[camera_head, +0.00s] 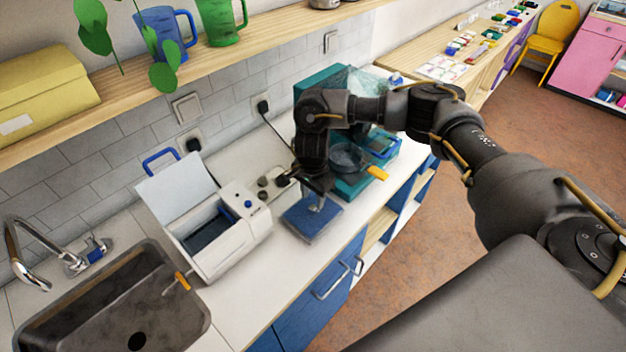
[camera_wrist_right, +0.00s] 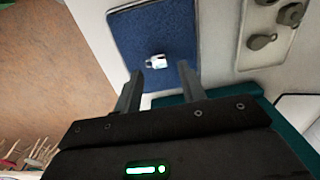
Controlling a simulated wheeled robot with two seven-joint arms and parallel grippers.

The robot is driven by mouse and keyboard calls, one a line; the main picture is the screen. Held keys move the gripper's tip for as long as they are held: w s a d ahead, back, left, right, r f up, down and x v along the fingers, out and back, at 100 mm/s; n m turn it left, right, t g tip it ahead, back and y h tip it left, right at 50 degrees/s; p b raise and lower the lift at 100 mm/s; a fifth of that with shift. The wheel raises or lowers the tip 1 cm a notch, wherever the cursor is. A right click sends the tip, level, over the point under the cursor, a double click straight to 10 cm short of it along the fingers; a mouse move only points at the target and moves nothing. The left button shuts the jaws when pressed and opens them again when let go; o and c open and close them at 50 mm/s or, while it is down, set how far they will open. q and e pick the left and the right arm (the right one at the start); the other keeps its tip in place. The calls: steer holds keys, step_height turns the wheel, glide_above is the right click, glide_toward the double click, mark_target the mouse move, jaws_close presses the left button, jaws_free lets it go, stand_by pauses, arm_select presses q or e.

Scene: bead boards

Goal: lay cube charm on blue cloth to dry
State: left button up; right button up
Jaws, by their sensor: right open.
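The blue cloth (camera_head: 302,224) lies flat on the white counter, between the white lidded machine and the teal appliance. In the right wrist view the cloth (camera_wrist_right: 143,32) fills the upper middle. A small whitish charm with a dark patch (camera_wrist_right: 157,61) rests on it, just beyond my fingertips. My right gripper (camera_head: 317,205) is low over the cloth. In the wrist view its two fingers (camera_wrist_right: 159,72) are apart, with nothing between them. In the head view I cannot make out the charm near the gripper. My left gripper is not in view.
A white machine (camera_head: 237,249) with its lid open stands left of the cloth. A sink (camera_head: 60,318) is further left. Teal appliances (camera_head: 348,188) stand behind and right of the cloth. The counter's front edge is close.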

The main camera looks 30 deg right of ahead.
mark_target(313, 207)
step_height(313, 207, up, 8)
steer(key=b, duration=0.1)
steer(key=shift+r+b, duration=0.25)
steer(key=shift+b, duration=0.1)
